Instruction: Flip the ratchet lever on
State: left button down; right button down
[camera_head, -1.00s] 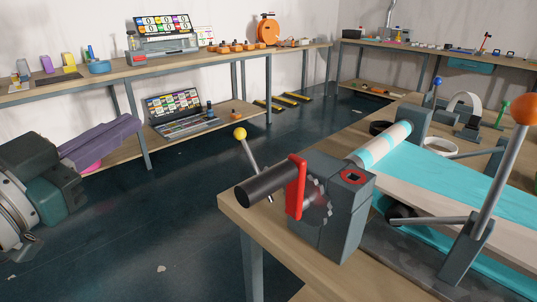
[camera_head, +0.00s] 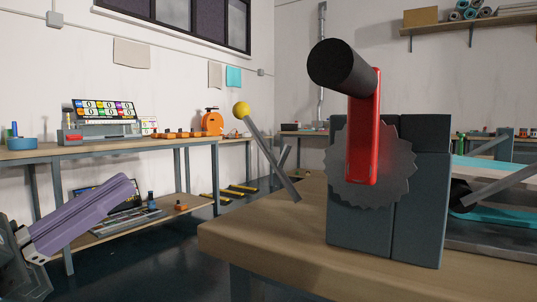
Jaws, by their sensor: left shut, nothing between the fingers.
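A grey block-shaped housing (camera_head: 421,195) stands on the near wooden bench, right of centre. A toothed grey ratchet wheel (camera_head: 398,172) is on its near face. A red crank arm (camera_head: 364,145) stands upright over the wheel, with a thick black handle (camera_head: 340,67) projecting toward me from its top. Left of the housing, a thin grey lever (camera_head: 271,155) with a yellow ball knob (camera_head: 241,109) leans up to the left. Its lower end is near the bench top. My left gripper (camera_head: 128,188), with purple-grey fingers, is shut and empty at the far left, well apart from both levers. My right gripper is out of view.
The near bench (camera_head: 260,236) has its corner in front of me. A teal belt (camera_head: 492,211) and a grey bar (camera_head: 503,184) lie right of the housing. A long shelf bench (camera_head: 150,145) stands along the left wall. Open floor lies between the benches.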

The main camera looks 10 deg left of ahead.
aim_at(236, 109)
pick_arm(q)
jog(key=shift+d, duration=0.15)
jog(key=x, duration=1.4)
jog(key=shift+r, duration=0.15)
jog(key=shift+d+r+m+g+p, duration=0.2)
jog(key=shift+r+m+g+p, duration=0.25)
jog(key=shift+p, duration=0.3)
jog(key=s+d+r+m+g+h+p, duration=0.1)
jog(key=s+d+r+m+g+p, duration=0.1)
jog(key=d+m+g+p, duration=0.2)
jog(key=d+m+p, duration=0.1)
jog(key=m+p, duration=0.2)
jog(key=p, duration=0.1)
jog(key=shift+r+m, duration=0.3)
jog(key=shift+m, duration=0.05)
jog(key=shift+g, duration=0.25)
